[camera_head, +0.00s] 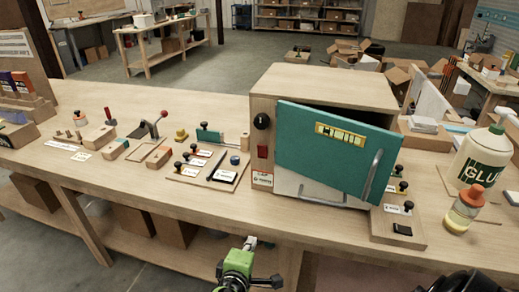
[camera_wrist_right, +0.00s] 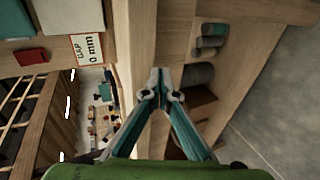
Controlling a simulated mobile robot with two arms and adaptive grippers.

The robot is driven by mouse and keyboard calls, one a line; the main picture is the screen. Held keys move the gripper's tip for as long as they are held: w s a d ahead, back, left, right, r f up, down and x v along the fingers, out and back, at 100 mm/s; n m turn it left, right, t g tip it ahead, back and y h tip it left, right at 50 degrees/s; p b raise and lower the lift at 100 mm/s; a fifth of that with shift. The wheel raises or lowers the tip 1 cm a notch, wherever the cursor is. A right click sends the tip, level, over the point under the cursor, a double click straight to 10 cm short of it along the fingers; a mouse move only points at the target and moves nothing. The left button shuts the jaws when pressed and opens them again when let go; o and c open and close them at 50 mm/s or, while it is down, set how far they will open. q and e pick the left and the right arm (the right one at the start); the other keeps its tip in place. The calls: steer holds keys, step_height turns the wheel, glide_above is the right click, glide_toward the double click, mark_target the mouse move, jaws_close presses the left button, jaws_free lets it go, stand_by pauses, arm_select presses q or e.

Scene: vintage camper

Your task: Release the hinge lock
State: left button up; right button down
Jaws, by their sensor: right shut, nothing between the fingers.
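A wooden box cabinet (camera_head: 330,88) stands on the workbench with a teal door (camera_head: 325,150) that sits tilted across its front, with a dark gap above it. The door has a yellow plate and a grey bar handle (camera_head: 372,175). I cannot tell which part is the hinge lock. Black-knobbed pieces stand on a board (camera_head: 400,228) at the door's right side. My left gripper is not in view.
Left of the cabinet lie a board with labelled knobs (camera_head: 212,170), a red-handled clamp (camera_head: 158,118) and wooden blocks (camera_head: 100,138). A glue bottle (camera_head: 482,155) and an orange-capped bottle (camera_head: 464,208) stand at the right. The bench's front left strip is clear.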

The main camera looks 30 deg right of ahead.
mark_target(262, 149)
step_height(262, 149, up, 18)
steer(key=w+t+h, duration=0.2)
steer(key=t+h, duration=0.1)
steer(key=h, duration=0.2)
steer(key=shift+m+h, duration=0.3)
steer(key=shift+w+d+r, duration=0.1)
steer(key=shift+w, duration=0.05)
steer(key=p+x, duration=0.1)
steer(key=x, duration=0.3)
steer(key=p+x, duration=0.2)
steer(key=x, duration=0.2)
steer(key=p+x, duration=0.2)
steer(key=x, duration=0.2)
steer(key=shift+w+d+r, duration=0.15)
steer(key=shift+w+r, duration=0.1)
steer(key=shift+r, duration=0.05)
steer(key=shift+w+d+f, duration=0.1)
steer(key=shift+w+d, duration=0.35)
steer(key=shift+d, duration=0.05)
